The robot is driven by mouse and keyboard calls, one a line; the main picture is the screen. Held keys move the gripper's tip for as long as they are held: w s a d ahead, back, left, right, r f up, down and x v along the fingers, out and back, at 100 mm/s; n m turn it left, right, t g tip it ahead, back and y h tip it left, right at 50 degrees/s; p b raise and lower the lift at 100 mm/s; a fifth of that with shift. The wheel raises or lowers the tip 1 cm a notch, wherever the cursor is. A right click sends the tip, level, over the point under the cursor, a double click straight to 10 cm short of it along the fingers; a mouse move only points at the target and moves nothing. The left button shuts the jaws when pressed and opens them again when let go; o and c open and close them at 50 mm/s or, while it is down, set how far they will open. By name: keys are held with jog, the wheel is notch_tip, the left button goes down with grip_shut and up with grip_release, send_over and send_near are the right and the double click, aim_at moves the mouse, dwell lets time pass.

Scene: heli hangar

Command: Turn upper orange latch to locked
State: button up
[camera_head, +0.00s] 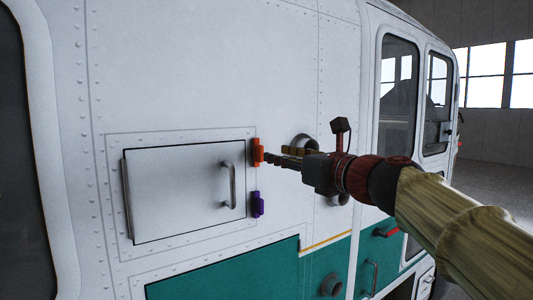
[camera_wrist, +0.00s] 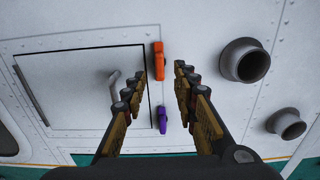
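The upper orange latch (camera_head: 257,152) is at the right edge of a closed white hatch (camera_head: 180,195), near its upper corner. It stands roughly upright, and its top also shows clearly in the wrist view (camera_wrist: 158,60). My gripper (camera_head: 270,158) points at the latch from the right, with its tips close to it in the head view. In the wrist view my gripper (camera_wrist: 160,72) has its two fingers apart, with the orange latch between and beyond the tips. Nothing is held. I cannot tell whether a finger touches the latch.
A purple latch (camera_head: 257,204) sits below the orange one on the same hatch edge. The hatch has a metal handle (camera_head: 230,185). Two round pipes, the upper (camera_wrist: 245,60) and lower (camera_wrist: 286,124), stick out of the fuselage right of the latches.

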aim_at(262, 152)
jog(key=shift+p+x, duration=0.85)
jog(key=shift+x, duration=2.7)
jog(key=shift+s, duration=0.1)
jog(key=shift+c, duration=0.5)
grip_shut()
